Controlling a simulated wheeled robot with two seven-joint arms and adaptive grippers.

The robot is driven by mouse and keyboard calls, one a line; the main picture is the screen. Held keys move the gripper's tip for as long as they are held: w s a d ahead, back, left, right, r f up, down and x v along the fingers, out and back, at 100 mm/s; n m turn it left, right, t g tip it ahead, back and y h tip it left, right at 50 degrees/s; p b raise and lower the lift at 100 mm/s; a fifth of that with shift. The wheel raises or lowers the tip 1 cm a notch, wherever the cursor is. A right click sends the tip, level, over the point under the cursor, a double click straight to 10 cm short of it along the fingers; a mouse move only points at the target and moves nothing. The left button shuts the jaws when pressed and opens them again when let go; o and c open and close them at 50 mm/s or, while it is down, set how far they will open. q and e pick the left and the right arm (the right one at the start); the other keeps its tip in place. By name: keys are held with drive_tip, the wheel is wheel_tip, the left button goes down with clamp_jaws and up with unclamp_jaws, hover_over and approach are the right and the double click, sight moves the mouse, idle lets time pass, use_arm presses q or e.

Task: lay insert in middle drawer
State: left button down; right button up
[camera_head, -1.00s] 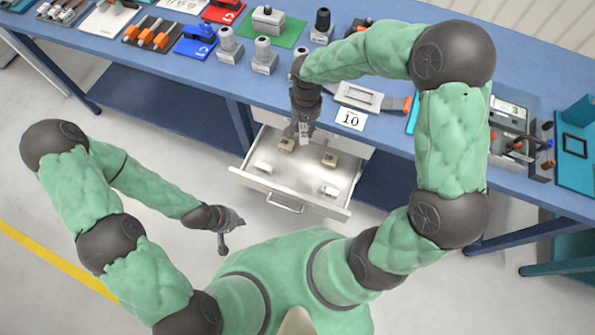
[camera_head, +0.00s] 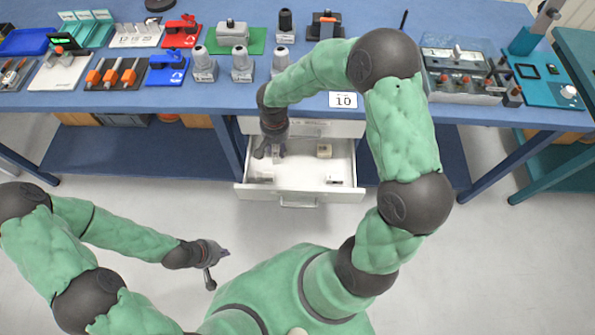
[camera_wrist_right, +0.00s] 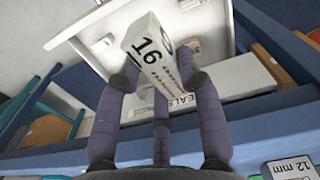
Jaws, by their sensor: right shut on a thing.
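My right gripper (camera_head: 270,153) is shut on a pale block-shaped insert (camera_wrist_right: 153,52) marked 16 in the right wrist view. In the head view this gripper is at the back left of an open white drawer (camera_head: 311,196); whether the insert touches the drawer floor I cannot tell. A closed drawer front (camera_head: 345,129) shows above the open one. A label reading SEALS (camera_wrist_right: 185,99) shows behind the fingers in the right wrist view. My left gripper (camera_head: 219,267) is open and empty, in front of the bench and left of the drawer.
Small pieces lie in the drawer: a beige one (camera_head: 324,150) at the back, one (camera_head: 335,180) at the front right, one (camera_head: 262,179) at the front left. The drawer's middle is clear. The blue bench (camera_head: 400,110) above holds tools, fixtures and a card reading 10 (camera_head: 343,100).

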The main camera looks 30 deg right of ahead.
drive_tip(key=shift+s+d+f+m+b, duration=0.25)
drive_tip(key=shift+d+f+m+b, duration=1.35)
drive_tip(key=shift+f+m, duration=2.05)
drive_tip(key=shift+s+d+f+m+b, duration=0.2)
drive_tip(key=shift+d+f+m+b, duration=1.35)
drive_tip(key=shift+f+m, duration=2.1)
drive_tip(key=shift+s+d+f+m+b, duration=0.25)
drive_tip(key=shift+d+f+m+b, duration=1.45)
drive_tip(key=shift+f, duration=3.05)
drive_tip(key=shift+a+m, duration=0.55)
drive_tip(key=shift+m, duration=0.25)
drive_tip(key=shift+b, duration=0.4)
drive_tip(key=shift+b, duration=0.35)
drive_tip(key=shift+f+b, duration=1.1)
drive_tip(key=shift+b, duration=0.3)
drive_tip(key=shift+f, duration=0.15)
